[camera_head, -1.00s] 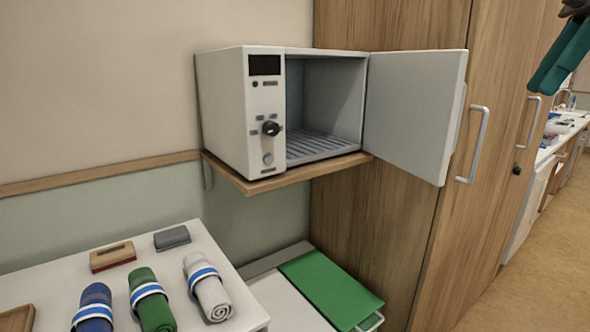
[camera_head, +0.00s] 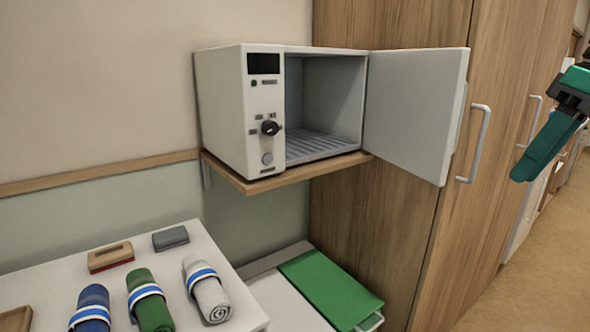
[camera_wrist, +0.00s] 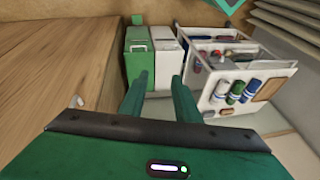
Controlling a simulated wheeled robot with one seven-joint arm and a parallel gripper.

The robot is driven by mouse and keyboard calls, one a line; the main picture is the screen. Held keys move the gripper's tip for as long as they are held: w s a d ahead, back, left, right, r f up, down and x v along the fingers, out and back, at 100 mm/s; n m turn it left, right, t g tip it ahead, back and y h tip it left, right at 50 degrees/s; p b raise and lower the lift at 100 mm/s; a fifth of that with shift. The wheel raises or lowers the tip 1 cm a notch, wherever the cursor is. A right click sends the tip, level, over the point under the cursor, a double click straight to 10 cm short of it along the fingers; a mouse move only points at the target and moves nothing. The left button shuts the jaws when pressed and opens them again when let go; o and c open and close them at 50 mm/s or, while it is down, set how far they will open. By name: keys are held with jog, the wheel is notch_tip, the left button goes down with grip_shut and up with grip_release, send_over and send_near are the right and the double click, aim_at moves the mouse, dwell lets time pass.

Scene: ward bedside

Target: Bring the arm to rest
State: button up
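My gripper (camera_head: 541,150) hangs at the right edge of the head view, in front of the wooden cupboard and apart from everything. Its teal fingers point down and to the left. In the wrist view the two fingers (camera_wrist: 160,85) stand apart with nothing between them, so it is open and empty. Most of my arm is outside the head view.
A white warming cabinet (camera_head: 222,115) stands on a wall shelf (camera_head: 262,186), its door (camera_head: 415,110) wide open and its inside empty. A tall wooden cupboard (camera_head: 375,230) is beside it. Rolled blue, green (camera_head: 150,303) and white towels lie on a white top (camera_head: 205,240).

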jog(key=s+f+m+h, duration=0.1)
jog(key=s+f+m, duration=0.3)
jog(key=f, duration=0.5)
jog(key=s+f+m+g+h, duration=0.1)
jog(key=s+f+m, duration=0.3)
jog(key=f, duration=0.5)
jog(key=s+d+f+m+g+h, duration=0.1)
jog(key=s+f+m, duration=0.2)
jog(key=s+f, duration=0.4)
notch_tip(320, 180, down, 3)
jog(key=shift+r+m, duration=0.1)
jog(key=shift+m, duration=0.3)
